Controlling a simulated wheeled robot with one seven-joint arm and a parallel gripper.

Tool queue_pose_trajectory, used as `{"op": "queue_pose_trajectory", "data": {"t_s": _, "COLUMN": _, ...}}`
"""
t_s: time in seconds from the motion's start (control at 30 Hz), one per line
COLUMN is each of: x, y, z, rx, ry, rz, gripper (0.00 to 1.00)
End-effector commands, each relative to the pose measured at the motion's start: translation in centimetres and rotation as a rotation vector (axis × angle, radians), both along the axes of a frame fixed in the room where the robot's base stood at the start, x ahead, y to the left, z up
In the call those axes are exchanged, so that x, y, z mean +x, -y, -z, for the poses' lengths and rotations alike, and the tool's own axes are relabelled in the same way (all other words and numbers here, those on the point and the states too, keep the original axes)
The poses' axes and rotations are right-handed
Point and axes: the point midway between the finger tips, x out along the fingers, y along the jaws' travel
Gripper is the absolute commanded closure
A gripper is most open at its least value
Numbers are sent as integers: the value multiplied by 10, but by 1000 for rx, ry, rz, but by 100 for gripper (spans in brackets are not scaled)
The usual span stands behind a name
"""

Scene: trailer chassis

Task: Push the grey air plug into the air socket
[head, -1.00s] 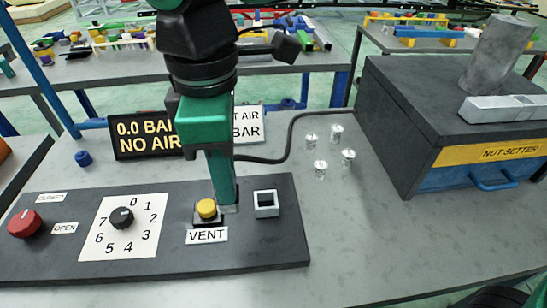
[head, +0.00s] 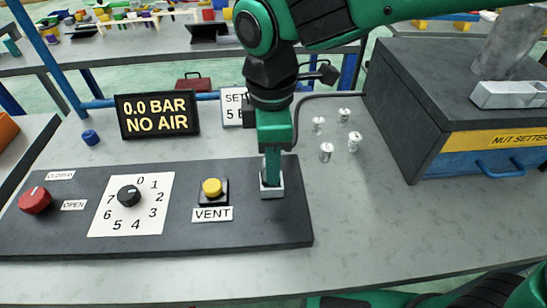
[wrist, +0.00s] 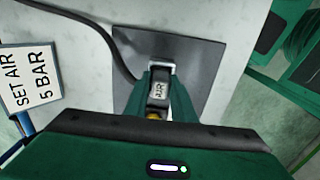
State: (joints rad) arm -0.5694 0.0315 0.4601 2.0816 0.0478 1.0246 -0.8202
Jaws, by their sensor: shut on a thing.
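My gripper (head: 270,178) points down at the right end of the dark panel, directly over the pale square air socket (head: 272,191). The socket's pale rim (wrist: 162,65) shows just beyond the plug. The plug's lower end is hidden, so I cannot tell how far it sits in the socket. In the head view the fingers hide most of the plug. The display (head: 157,115) reads "0.0 BAR NO AIR".
The panel (head: 60,235) also bears a red knob (head: 35,200), a numbered dial (head: 129,196) and a yellow VENT button (head: 212,187). A black hose (head: 330,95) runs behind my gripper. Several clear-and-metal pieces (head: 326,151) stand right of it, before the nut setter box (head: 420,120).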

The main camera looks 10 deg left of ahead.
Motion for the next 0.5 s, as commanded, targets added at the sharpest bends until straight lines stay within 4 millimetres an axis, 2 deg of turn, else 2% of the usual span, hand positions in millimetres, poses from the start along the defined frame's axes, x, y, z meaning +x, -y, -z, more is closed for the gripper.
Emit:
{"op": "queue_pose_trajectory", "data": {"t_s": 0.13, "x": 0, "y": -1, "z": 0, "rx": 1, "ry": 1, "rz": -1, "gripper": 100}}
{"op": "queue_pose_trajectory", "data": {"t_s": 0.17, "x": 0, "y": 0, "z": 0, "rx": 1, "ry": 1, "rz": -1, "gripper": 75}}
{"op": "queue_pose_trajectory", "data": {"t_s": 0.23, "x": 0, "y": 0, "z": 0, "rx": 1, "ry": 1, "rz": -1, "gripper": 58}}
{"op": "queue_pose_trajectory", "data": {"t_s": 0.5, "x": 0, "y": 0, "z": -1, "rx": 1, "ry": 0, "rz": 1, "gripper": 58}}
